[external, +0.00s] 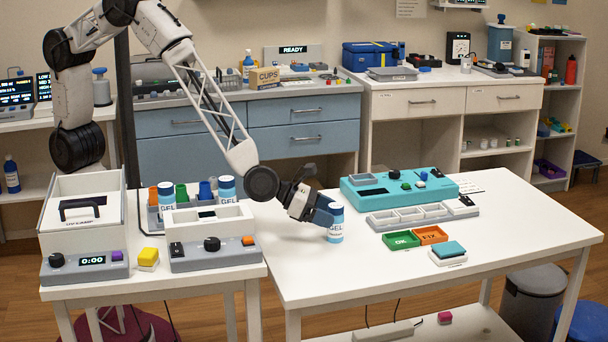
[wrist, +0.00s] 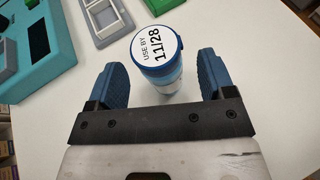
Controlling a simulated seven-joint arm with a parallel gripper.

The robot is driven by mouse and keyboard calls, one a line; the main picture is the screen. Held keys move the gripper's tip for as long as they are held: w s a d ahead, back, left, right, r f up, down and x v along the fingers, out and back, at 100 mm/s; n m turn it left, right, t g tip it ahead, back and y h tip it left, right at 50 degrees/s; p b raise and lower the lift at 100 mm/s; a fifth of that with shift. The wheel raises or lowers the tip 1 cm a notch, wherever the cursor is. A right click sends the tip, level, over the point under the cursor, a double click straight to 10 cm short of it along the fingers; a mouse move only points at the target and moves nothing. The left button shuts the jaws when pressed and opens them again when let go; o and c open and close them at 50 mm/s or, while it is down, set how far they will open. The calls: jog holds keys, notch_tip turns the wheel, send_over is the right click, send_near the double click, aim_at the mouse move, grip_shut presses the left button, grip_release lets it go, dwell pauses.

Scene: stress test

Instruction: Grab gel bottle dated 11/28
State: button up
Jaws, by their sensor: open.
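A gel bottle (external: 336,224) with a blue cap and a blue and white label stands upright on the white table. My gripper (external: 325,214) is open and low beside the bottle. In the wrist view, the bottle stands between the two blue fingers of my gripper (wrist: 162,78), slightly beyond their middle, with a gap on each side. Two more gel bottles, one on the left (external: 167,196) and one on the right (external: 227,188), stand in a grey holder on the left table; their dates cannot be read.
A teal device (external: 370,196) and a grey tray with compartments (external: 398,220) lie behind and right of the bottle. A green tray (external: 401,240) and an orange tray (external: 430,235) lie to the right. The table in front of the bottle is clear.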

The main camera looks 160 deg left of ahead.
jog(key=shift+x, duration=1.35)
jog(key=shift+c, duration=0.4)
jog(key=c, duration=1)
